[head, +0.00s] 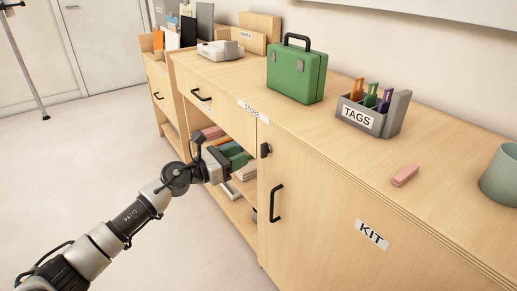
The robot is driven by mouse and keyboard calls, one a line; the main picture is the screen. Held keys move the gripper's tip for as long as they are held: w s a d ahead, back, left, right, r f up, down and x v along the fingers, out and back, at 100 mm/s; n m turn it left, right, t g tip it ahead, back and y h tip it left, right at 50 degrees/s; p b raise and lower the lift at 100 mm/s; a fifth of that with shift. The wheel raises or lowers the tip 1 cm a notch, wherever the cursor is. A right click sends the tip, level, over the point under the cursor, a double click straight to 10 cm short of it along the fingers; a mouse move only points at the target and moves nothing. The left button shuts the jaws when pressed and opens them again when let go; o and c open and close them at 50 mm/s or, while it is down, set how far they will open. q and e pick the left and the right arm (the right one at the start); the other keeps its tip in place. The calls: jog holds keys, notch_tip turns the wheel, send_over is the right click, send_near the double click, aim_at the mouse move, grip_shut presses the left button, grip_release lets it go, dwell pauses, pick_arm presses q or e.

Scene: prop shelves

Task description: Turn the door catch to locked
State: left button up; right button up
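The door catch (265,150) is a small black piece at the upper left edge of the closed cabinet door (315,215) labelled KIT. At this size I cannot tell which way it is turned. A black bar handle (276,203) is below it on the same door. My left gripper (227,163) is in front of the open shelf bay, left of the catch and apart from it in the picture. Its fingers blend with dark and green things behind, so their opening is unclear. My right gripper is not in view.
The cabinet top holds a green case (297,72), a grey TAGS holder (372,113), a pink eraser-like block (405,175) and a grey-green cup (499,176). The open bay (243,187) holds stacked items. The floor (90,170) at left is clear.

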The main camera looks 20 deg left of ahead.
aim_at(261, 146)
pick_arm(q)
jog(key=x, duration=0.7)
jog(key=shift+w+b, duration=0.15)
jog(key=shift+b, duration=0.2)
jog(key=shift+w+d, duration=0.3)
jog(key=shift+w, duration=0.05)
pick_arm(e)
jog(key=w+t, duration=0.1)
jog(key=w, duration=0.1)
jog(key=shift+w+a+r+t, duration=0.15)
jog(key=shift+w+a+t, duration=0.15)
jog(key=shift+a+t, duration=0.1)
pick_arm(q)
grip_shut()
